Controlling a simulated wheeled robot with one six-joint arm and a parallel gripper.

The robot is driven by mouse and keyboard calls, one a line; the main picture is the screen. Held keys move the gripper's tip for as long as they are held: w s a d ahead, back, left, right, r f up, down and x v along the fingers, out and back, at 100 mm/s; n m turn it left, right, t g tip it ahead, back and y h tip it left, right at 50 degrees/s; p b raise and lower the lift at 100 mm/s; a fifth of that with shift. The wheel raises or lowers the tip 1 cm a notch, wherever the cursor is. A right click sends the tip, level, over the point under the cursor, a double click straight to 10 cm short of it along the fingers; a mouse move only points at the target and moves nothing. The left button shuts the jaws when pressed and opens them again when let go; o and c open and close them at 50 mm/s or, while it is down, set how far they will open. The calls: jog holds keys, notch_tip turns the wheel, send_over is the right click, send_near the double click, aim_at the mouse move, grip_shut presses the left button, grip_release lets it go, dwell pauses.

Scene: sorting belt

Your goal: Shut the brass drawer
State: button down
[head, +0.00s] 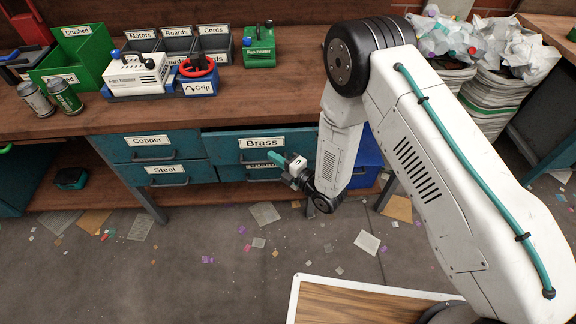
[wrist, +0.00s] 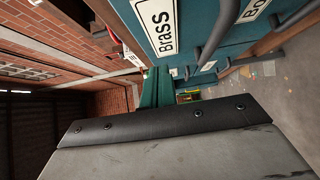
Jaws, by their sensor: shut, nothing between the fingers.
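The brass drawer (head: 230,147), a teal front with a white "Brass" label, is under the workbench in the head view. It stands out past the copper drawer beside it and partly covers the label below, so it is partly open. Its label and dark bar handle (wrist: 210,35) show large in the wrist view. My gripper (head: 273,156) has its teal fingers closed together with nothing between them. They are in front of the drawer face, over the handle area in the head view. The fingers also show in the wrist view (wrist: 155,88). I cannot tell whether they touch the drawer.
The copper drawer (head: 150,147) and steel drawer (head: 165,174) at the left look shut. The wooden bench top (head: 225,95) above carries bins and a fan heater box (head: 135,75). Flat scraps litter the otherwise open floor.

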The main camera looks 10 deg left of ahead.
aim_at(277, 138)
jog(key=w, duration=0.1)
jog(key=w+a, duration=0.1)
jog(key=w, duration=0.1)
jog(key=w+a, duration=0.1)
jog(key=shift+w+a, duration=0.15)
jog(key=shift+w, duration=0.25)
jog(key=w, duration=0.2)
jog(key=w+a, duration=0.1)
jog(key=w, duration=0.1)
jog(key=shift+w+r, duration=0.15)
jog(key=shift+w, duration=0.15)
jog(key=s, duration=0.2)
jog(key=s+d, duration=0.1)
jog(key=s, duration=0.1)
jog(key=shift+s, duration=0.35)
jog(key=v, duration=1)
jog(key=shift+f, duration=0.25)
